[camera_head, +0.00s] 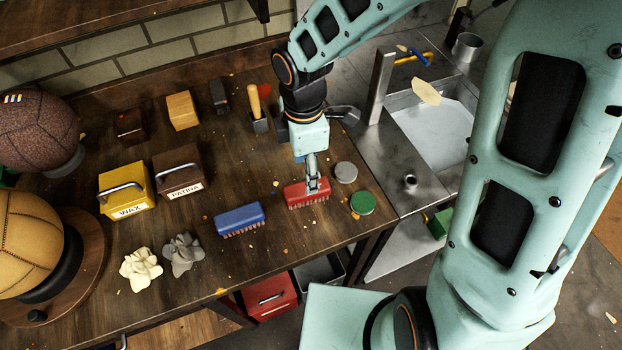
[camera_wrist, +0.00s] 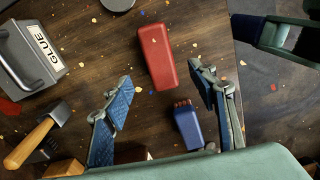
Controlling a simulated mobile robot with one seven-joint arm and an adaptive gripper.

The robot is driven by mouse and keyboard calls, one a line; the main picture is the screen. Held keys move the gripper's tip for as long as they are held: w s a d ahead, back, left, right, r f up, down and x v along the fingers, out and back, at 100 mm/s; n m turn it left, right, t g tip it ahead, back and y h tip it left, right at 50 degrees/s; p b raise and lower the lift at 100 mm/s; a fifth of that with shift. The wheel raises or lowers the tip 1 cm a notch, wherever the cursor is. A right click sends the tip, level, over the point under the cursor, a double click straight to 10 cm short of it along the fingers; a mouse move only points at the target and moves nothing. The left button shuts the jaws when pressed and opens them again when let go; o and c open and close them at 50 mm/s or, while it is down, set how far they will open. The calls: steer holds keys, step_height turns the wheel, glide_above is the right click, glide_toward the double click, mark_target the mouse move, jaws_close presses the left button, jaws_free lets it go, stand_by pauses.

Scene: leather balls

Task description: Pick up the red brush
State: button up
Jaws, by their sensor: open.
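The red brush (camera_head: 306,194) lies on the dark wooden workbench (camera_head: 290,240), near its front right edge. My gripper (camera_head: 313,182) is right above it in the head view and hides part of its top. In the wrist view, the fingers of my gripper (camera_wrist: 161,88) are spread wide with nothing between the pads. There the red brush (camera_wrist: 157,57) shows its smooth red back, ahead of the fingertips and roughly centred between them. The exact height above it is hard to tell.
A blue brush (camera_head: 239,218) lies left of the red one. A grey disc (camera_head: 346,172) and a green disc (camera_head: 362,203) are close on the right. A hammer (camera_wrist: 38,135) and a GLUE tin (camera_wrist: 32,58) stand farther back.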

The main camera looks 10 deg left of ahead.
step_height(320, 180, down, 3)
steer(key=shift+f, duration=0.15)
steer(key=shift+d+f, duration=0.15)
steer(key=shift+f, duration=2.5)
steer(key=shift+w, duration=0.1)
steer(key=c, duration=1.3)
